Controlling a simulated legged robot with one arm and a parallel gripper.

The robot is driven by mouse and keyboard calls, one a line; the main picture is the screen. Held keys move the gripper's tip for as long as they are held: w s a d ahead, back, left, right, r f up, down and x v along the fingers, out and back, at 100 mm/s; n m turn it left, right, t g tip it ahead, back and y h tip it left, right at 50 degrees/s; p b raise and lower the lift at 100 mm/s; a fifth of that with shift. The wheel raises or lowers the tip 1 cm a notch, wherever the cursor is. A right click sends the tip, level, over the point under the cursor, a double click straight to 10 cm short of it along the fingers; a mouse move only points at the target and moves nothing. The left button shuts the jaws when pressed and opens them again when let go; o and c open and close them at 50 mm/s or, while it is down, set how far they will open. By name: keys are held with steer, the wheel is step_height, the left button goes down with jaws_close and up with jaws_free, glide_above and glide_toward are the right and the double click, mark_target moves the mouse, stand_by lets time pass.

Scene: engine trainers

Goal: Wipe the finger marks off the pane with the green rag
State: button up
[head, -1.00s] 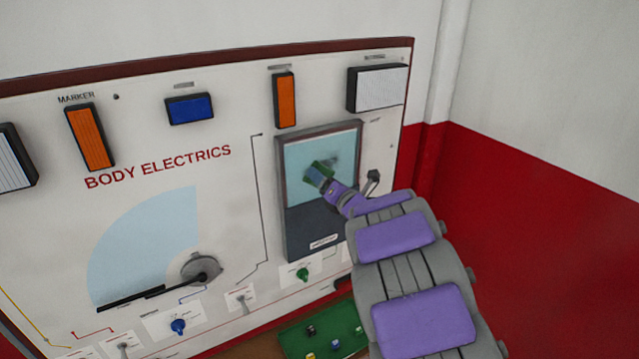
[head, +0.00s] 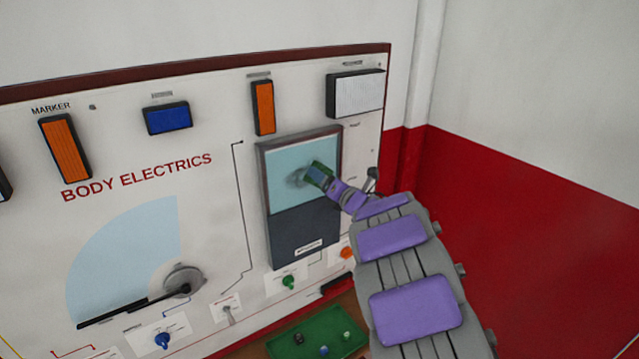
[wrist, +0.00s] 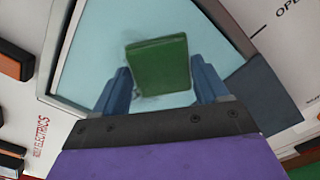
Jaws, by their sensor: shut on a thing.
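The pane (head: 284,159) is a light blue window in a grey frame on the upright trainer board. My gripper (head: 326,183) is in front of the pane's right part, shut on the folded green rag (head: 318,173). The wrist view shows the rag (wrist: 157,65) between the two blue fingers, over the pane (wrist: 90,52). The rag appears to be against the glass, but I cannot tell the contact for sure. A grey smudge (head: 298,178) shows on the pane just left of the rag. The rag hides the glass behind it.
A dark panel (head: 300,230) fills the lower part of the frame. A black lever (head: 372,174) is close to the right of my wrist. A green tray (head: 305,345) with small pieces lies below. Knobs (head: 288,282) line the board's lower edge.

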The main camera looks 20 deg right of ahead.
steer(key=shift+w+d+f, duration=0.1)
steer(key=shift+w+d, duration=0.1)
steer(key=shift+d, duration=0.4)
steer(key=shift+w+d, duration=0.15)
steer(key=shift+d, duration=0.4)
steer(key=shift+f+b, duration=0.1)
steer(key=shift+b, duration=0.5)
steer(key=shift+s, duration=0.1)
steer(key=shift+s+a+b, duration=0.3)
steer(key=shift+a+b, duration=0.65)
steer(key=shift+a, duration=0.1)
steer(key=shift+s+a+b, duration=0.25)
steer(key=shift+a+b, duration=0.7)
steer(key=shift+a, duration=0.1)
